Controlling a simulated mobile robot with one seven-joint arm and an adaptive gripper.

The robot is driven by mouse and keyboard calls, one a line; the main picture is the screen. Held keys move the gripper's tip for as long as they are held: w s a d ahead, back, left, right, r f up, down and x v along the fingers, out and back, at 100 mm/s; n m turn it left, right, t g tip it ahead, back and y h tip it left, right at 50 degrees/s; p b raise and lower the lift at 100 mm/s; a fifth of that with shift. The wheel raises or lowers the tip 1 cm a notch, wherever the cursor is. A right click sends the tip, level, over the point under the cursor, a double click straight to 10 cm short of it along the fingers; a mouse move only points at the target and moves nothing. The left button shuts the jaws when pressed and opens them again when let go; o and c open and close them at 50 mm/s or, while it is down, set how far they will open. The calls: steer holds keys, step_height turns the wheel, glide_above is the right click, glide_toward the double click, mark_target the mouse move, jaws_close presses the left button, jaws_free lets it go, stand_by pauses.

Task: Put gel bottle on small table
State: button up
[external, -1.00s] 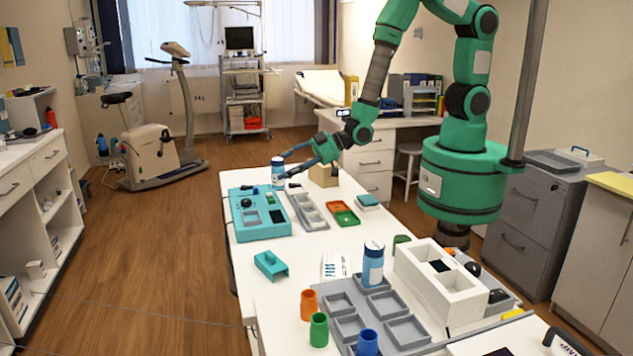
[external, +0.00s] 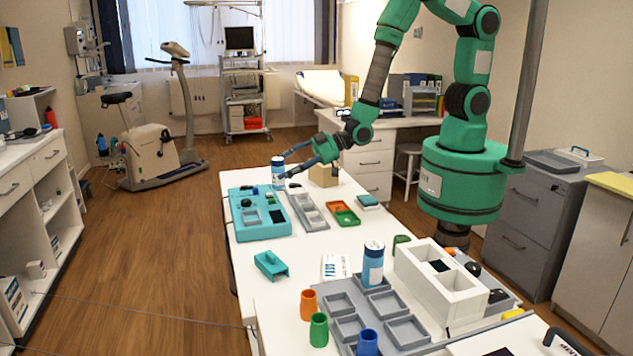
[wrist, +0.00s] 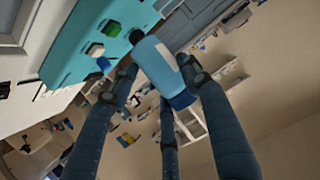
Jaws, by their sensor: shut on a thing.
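A blue and white bottle (external: 278,173), apparently the gel bottle, is upright at the far left end of the long white table (external: 300,258). My gripper (external: 284,167) reaches it from the right and is shut on it. In the wrist view the bottle (wrist: 163,68) sits between my dark blue fingers (wrist: 165,95). I cannot tell whether its base touches the table. I cannot tell which surface is the small table.
A white box (external: 440,285) and several cups stand closer to the camera. The wooden floor (external: 180,260) left of the table is open.

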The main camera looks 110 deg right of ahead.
steer(key=s+d+f+m+h, duration=0.1)
steer(key=s+d, duration=0.3)
steer(key=s, duration=0.5)
steer(key=s+d+f+h, duration=0.1)
steer(key=s+d, duration=0.4)
steer(key=s, duration=0.4)
steer(key=shift+s+f+m, duration=0.25)
steer(key=shift+s+m, duration=0.1)
steer(key=shift+m, duration=0.05)
steer(key=shift+f, duration=0.15)
steer(key=shift+f, duration=2.1)
steer(key=shift+f+b, duration=0.7)
steer(key=shift+f, duration=1.1)
steer(key=shift+f, duration=0.2)
